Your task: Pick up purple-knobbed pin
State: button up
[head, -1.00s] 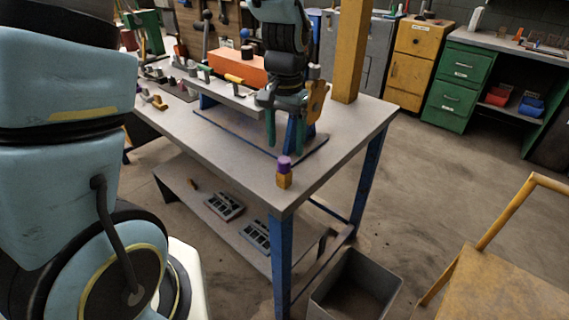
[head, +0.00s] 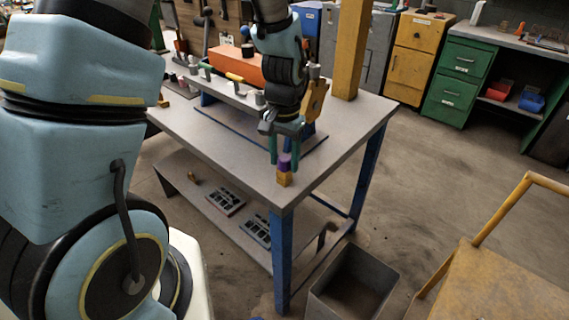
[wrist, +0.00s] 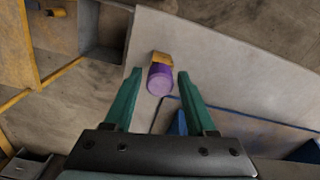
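The purple-knobbed pin (head: 284,164) stands upright near the front corner of the workbench, its purple knob above a yellow-brown block-like base (head: 284,179). In the wrist view the purple knob (wrist: 160,80) lies between and just beyond the green fingertips, with the yellow-brown part behind it. My gripper (head: 284,160) is open, with a finger to each side of the knob's line. It also shows in the wrist view (wrist: 160,74), with clear gaps on both sides of the knob. I cannot tell the exact height of the fingertips over the pin.
The workbench (head: 335,150) has bare room around the pin, and its front corner is close. A blue-edged fixture with an orange block (head: 236,65) stands behind my gripper. A yellow post (head: 352,45) rises at the back. A grey bin (head: 352,282) and yellow chair (head: 495,280) stand on the floor.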

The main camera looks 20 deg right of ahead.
grip_shut()
dwell(0.4)
